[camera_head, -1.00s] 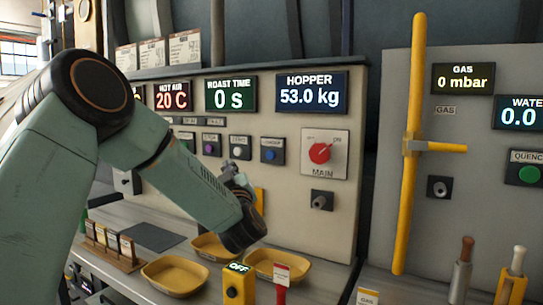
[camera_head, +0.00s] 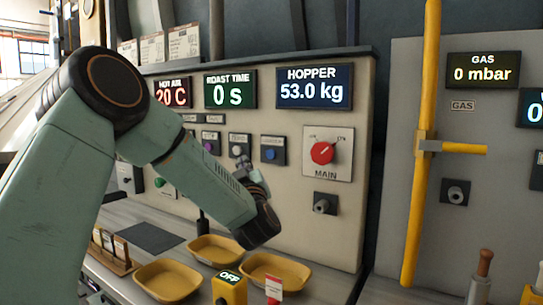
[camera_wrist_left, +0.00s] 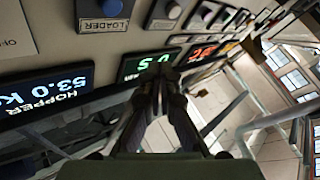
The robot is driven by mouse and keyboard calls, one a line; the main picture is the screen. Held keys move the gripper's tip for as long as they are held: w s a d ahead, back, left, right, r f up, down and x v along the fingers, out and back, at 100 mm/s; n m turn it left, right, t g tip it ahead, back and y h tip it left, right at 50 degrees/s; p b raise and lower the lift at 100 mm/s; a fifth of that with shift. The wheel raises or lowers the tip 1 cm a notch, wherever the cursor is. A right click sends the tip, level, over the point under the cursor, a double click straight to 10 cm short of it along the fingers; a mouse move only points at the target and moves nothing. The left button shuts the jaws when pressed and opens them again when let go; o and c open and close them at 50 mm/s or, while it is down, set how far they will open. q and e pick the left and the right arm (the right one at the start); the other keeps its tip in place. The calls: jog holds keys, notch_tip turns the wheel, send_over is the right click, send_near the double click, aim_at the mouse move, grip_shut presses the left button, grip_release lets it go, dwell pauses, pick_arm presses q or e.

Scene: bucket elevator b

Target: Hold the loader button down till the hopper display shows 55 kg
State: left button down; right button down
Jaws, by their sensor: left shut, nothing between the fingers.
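The loader button (camera_head: 270,154) is a blue round button in a dark housing on the cream panel. It also shows in the left wrist view (camera_wrist_left: 112,7) above a LOADER label. The hopper display (camera_head: 313,88) reads 53.0 kg and shows turned in the left wrist view (camera_wrist_left: 46,95). My left gripper (camera_head: 242,161) is shut and empty, just left of the loader button in the head view. In the left wrist view its fingers (camera_wrist_left: 159,84) point toward the panel, below and right of the button, apart from it. My right gripper is not in view.
A white button (camera_head: 238,149) is beside my left gripper. The red main switch (camera_head: 322,153) is right of the loader button. Yellow trays (camera_head: 272,275) and a yellow OFF box (camera_head: 229,290) stand on the counter below. A yellow pipe (camera_head: 420,190) stands at right.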

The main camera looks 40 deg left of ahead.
aim_at(271, 154)
pick_arm(q)
jog(key=w, duration=0.5)
jog(key=w+a+b, duration=0.1)
jog(key=w, duration=0.2)
jog(key=shift+w+r, duration=0.1)
jog(key=shift+w, duration=0.15)
jog(key=shift+w+d, duration=0.1)
jog(key=shift+d, duration=0.1)
jog(key=shift+a, duration=0.15)
dwell(0.4)
dwell(0.5)
jog(key=shift+w, duration=0.1)
jog(key=shift+w, duration=0.3)
